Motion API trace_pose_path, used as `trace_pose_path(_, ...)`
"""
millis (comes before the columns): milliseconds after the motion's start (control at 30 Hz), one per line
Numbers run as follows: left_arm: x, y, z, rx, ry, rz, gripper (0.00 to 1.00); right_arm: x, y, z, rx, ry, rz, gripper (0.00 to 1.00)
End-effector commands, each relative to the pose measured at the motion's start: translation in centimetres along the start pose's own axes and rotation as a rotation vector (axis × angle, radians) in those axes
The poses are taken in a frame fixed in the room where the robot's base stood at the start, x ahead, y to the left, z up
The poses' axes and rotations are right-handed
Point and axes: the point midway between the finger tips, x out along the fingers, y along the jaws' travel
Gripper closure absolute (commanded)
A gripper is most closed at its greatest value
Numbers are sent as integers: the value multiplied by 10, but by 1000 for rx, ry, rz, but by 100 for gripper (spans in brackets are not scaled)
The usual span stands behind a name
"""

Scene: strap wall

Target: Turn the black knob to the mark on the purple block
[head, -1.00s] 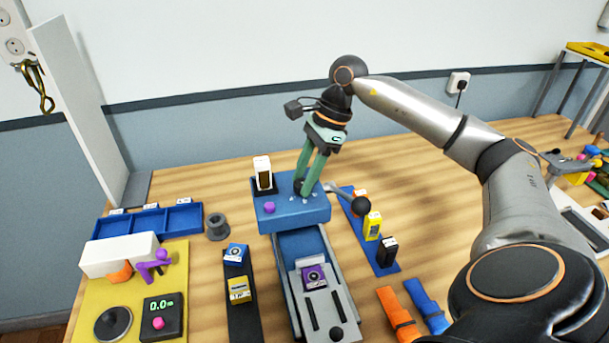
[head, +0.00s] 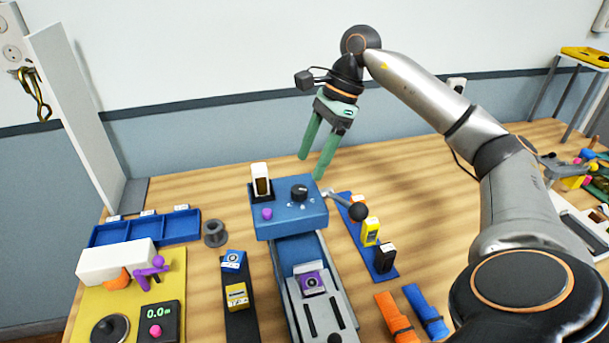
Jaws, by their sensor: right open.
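The black knob (head: 299,192) sits upright on top of the blue box (head: 284,226), with small white marks in front of it. Its exact pointing direction is too small to tell. My left gripper is not in view.
A white-and-brown block (head: 261,181) stands at the box's left and a small purple button (head: 267,214) is in front of it. A lever with a black ball (head: 357,211) sticks out right. A blue strip (head: 385,268) with blocks lies beside the box.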

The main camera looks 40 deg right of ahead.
Motion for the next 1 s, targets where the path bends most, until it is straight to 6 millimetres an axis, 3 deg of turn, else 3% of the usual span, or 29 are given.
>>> trace_pose_path(100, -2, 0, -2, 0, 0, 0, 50, -28, -1, 2, -2, -4, -4, 28)
trace_pose_path(333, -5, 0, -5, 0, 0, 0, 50, -58, 0, 1, -1, -2, -1, 28)
trace_pose_path(1000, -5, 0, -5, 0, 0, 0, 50, -63, 0, 0, 0, 0, 1, 28)
